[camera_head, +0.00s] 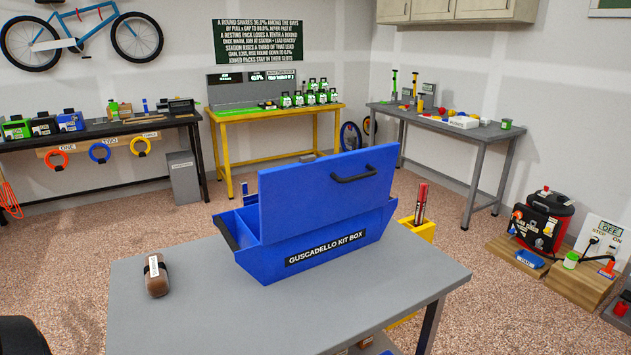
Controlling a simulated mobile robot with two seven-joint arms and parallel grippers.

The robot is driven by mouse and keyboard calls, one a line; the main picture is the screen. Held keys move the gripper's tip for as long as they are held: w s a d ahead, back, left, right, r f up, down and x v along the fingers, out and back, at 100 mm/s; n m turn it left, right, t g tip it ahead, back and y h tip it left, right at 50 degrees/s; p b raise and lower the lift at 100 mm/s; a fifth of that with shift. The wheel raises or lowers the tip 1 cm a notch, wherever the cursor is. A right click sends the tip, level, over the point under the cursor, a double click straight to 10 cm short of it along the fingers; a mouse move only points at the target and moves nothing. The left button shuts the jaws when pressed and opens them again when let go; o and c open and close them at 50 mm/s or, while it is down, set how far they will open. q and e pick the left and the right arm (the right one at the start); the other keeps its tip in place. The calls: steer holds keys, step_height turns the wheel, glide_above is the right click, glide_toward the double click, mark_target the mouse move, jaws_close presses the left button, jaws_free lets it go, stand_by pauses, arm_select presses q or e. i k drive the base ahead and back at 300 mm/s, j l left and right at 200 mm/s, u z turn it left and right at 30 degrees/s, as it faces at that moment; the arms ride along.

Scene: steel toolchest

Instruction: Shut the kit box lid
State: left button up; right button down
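The blue kit box (284,263) stands on the grey table (200,325), with the label "GUSCADELLO KIT BOX" on its near side. Its lid (300,203) is open and stands roughly upright above the near side, hiding most of the inside. A black handle (354,176) is on the lid's near face, toward the upper right. A black bar (226,233) runs along the box's left end. Neither of my grippers can be made out in this view.
A brown object with a white label (157,276) lies on the table left of the box. A yellow holder (421,228) with red-topped items stands behind the table's right side. The table's front area is clear. Workbenches line the walls behind.

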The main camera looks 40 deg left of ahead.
mark_target(313, 192)
steer(key=i+l+u, duration=0.15)
steer(key=u, duration=0.25)
steer(key=i+l+u, duration=0.15)
steer(key=u, duration=0.2)
steer(key=i+l+u, duration=0.1)
steer(key=u, duration=0.3)
steer(key=k+l, duration=0.05)
steer(key=l, duration=0.05)
